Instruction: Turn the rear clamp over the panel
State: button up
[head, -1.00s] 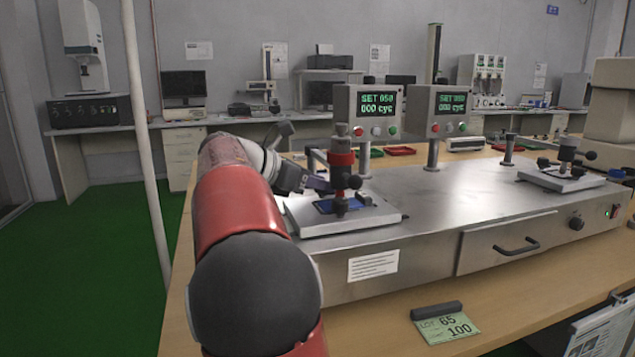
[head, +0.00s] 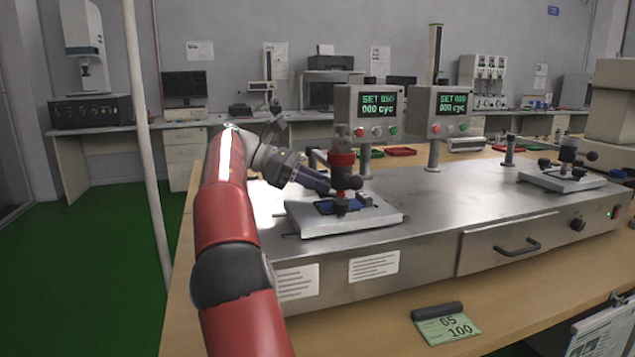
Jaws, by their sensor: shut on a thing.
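The blue panel (head: 326,208) lies on the pale fixture plate (head: 380,218) of the left test station, under a red and black plunger (head: 342,162). A dark front clamp (head: 341,206) stands at the panel's near edge. My gripper (head: 328,189) reaches in from the left, low over the panel and just behind the plunger. Its jaws are shut on the rear clamp, which is mostly hidden by the fingers and the plunger. I cannot tell how far that clamp is turned.
A second fixture (head: 562,180) stands at the right. Red trays (head: 400,151) lie behind. A green lot card (head: 447,325) lies on the table in front.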

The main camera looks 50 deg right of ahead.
jog(key=shift+m, duration=0.3)
jog(key=o, duration=0.7)
